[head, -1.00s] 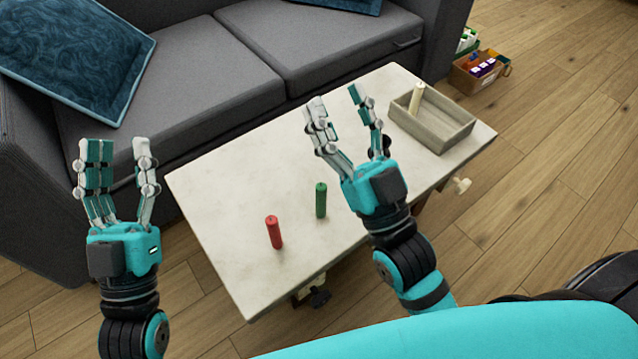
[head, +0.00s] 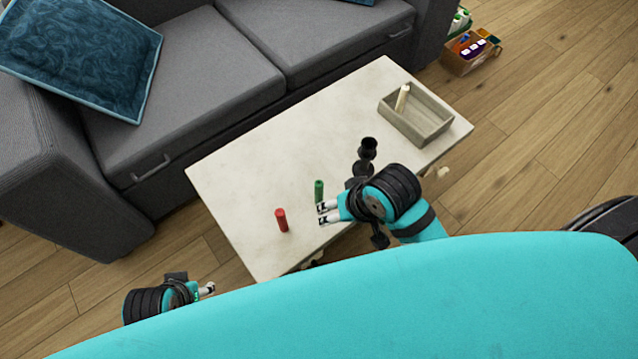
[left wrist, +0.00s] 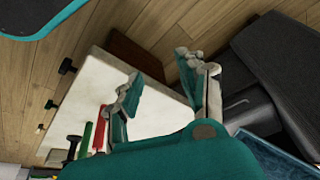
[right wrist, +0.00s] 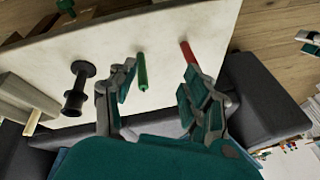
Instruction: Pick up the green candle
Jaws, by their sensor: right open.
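The green candle (head: 319,190) stands upright on the pale table (head: 235,180), partly hidden low down by my right gripper (head: 326,212). In the right wrist view the green candle (right wrist: 141,70) lies between the lines of the open, empty fingers (right wrist: 157,72), nearer the left finger; I cannot tell whether it is inside their reach. The red candle (head: 281,220) stands left of the green one in the head view. My left gripper (head: 208,288) is low beside the table; its fingers (left wrist: 162,78) are open and empty in the left wrist view.
A black candle holder (head: 368,147) stands behind my right wrist. A grey wooden tray (head: 440,131) with a cream candle (head: 402,97) sits at the table's far right. A grey sofa (head: 190,100) stands behind the table. The table's left part is clear.

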